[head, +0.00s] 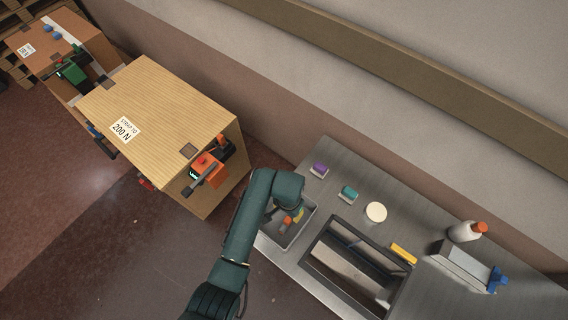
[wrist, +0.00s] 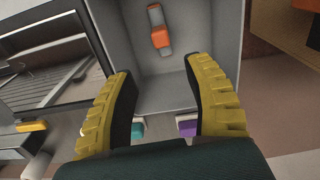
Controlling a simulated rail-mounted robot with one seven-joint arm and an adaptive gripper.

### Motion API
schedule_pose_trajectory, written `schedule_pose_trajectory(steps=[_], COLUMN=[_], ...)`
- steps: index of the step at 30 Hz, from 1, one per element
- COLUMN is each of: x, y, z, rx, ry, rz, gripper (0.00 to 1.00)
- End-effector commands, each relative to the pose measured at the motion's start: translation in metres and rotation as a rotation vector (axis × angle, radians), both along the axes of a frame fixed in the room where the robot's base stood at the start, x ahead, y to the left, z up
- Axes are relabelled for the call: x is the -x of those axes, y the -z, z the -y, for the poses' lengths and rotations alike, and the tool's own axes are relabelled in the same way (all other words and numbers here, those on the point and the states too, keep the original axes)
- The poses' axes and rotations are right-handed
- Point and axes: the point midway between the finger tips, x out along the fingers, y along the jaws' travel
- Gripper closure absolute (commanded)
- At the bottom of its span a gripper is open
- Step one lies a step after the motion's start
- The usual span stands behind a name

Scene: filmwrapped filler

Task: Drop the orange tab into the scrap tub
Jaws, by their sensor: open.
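The orange tab (wrist: 160,37), an orange block with grey ends, shows within the grey scrap tub (wrist: 207,22) in the wrist view. It is apart from my fingers, and I cannot tell for certain whether it rests on the tub floor. In the head view the orange tab (head: 286,223) also shows inside the scrap tub (head: 308,226), partly covered by my arm. My gripper (wrist: 160,70) has its yellow fingers spread wide over the tub, with nothing between them. In the head view my gripper (head: 297,215) is mostly hidden by my arm.
A purple block (head: 319,170), a teal block (head: 348,193) and a round cream item (head: 376,212) lie along the bench (head: 325,152). A dark-framed tray (head: 325,258) stands beside the tub. A bottle (head: 464,232) is farther right. Large cartons (head: 165,118) stand at left.

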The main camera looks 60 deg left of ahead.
Motion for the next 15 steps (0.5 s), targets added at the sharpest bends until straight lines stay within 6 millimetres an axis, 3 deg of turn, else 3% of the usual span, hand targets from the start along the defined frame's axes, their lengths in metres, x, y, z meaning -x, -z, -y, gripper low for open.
schedule_pose_trajectory(steps=[15], x=[-0.001], y=[-0.107], z=[-0.001], rx=[-0.003], ry=[0.0], rz=[0.003], gripper=[0.48])
